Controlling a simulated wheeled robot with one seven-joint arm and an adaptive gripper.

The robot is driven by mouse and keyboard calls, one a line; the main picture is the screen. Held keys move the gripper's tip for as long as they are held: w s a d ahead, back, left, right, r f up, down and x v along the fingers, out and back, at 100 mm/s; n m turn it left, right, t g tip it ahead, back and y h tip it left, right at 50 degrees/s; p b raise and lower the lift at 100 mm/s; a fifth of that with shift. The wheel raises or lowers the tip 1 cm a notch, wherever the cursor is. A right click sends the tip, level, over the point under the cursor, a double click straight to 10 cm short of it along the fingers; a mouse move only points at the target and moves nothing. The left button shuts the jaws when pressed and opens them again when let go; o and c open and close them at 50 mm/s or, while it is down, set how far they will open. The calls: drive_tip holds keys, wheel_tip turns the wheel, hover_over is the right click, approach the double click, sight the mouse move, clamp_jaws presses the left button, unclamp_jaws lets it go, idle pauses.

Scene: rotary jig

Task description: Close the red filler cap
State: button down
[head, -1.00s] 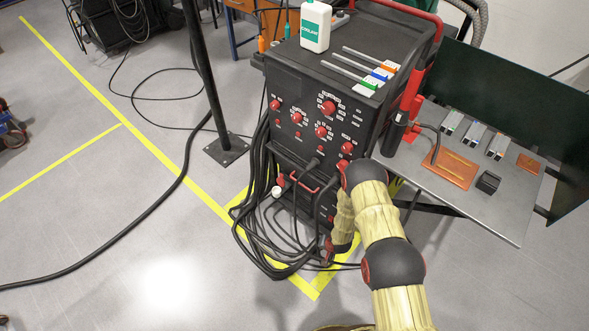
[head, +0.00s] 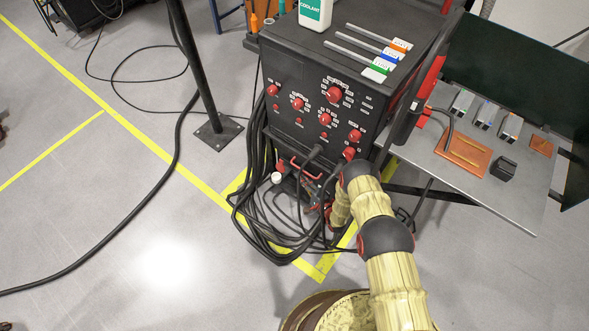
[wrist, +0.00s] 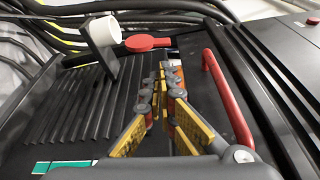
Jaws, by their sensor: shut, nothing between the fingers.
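The red filler cap (wrist: 142,42) is a flat red disc with a short tab in the upper middle of the wrist view. It stands out to the side of a white round filler neck (wrist: 103,31), and I cannot tell how the two join. In the head view the white neck (head: 276,178) shows low on the front of the black machine, with a small red part just above it. My gripper (wrist: 167,70) is shut and empty. In the wrist view its fingertips are below and right of the cap, seemingly apart from it.
A red bar handle (wrist: 226,95) stands right of my fingers. Black ribbed panel (wrist: 95,105) lies to the left. Looped black cables (head: 262,225) hang around the machine front (head: 290,80). A grey side table (head: 490,195) is at the right. Open floor lies left.

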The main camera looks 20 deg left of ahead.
sight(281, 166)
drive_tip(key=b+x, duration=0.3)
drive_tip(key=x, duration=0.6)
drive_tip(key=shift+w, duration=0.15)
drive_tip(key=shift+a, duration=0.1)
